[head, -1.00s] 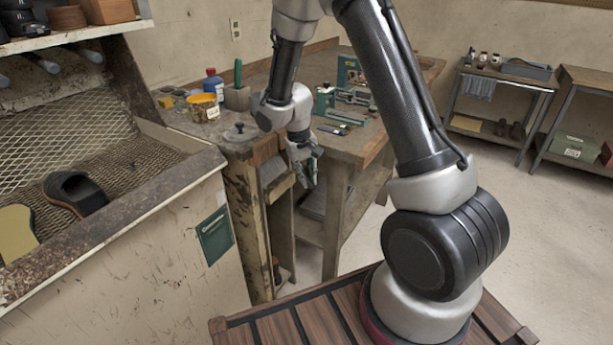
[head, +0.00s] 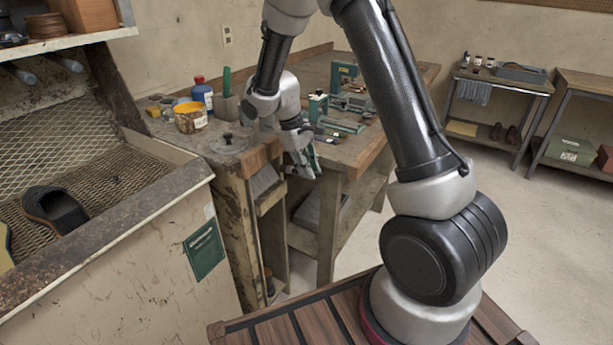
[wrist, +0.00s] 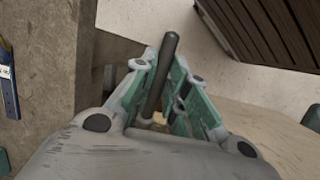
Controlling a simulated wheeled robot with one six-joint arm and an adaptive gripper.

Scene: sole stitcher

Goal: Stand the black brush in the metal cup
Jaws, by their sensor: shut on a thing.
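My gripper (head: 307,167) hangs beside the front edge of the wooden bench in the head view. In the wrist view its green-lined fingers (wrist: 165,100) are shut on a dark, slim rod, which looks like the handle of the black brush (wrist: 168,55). The brush's bristles are not clear in either view. A grey cup-like holder (head: 227,109) with a green handle standing in it is on the bench, left of my arm. I cannot tell whether it is the metal cup. It is apart from my gripper.
A yellow tin (head: 190,118) and a blue bottle (head: 203,97) stand by the grey holder. A green machine (head: 345,88) sits on the bench behind my gripper. A mesh-backed booth (head: 60,125) with a dark shoe (head: 55,210) is at left. Open floor lies at right.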

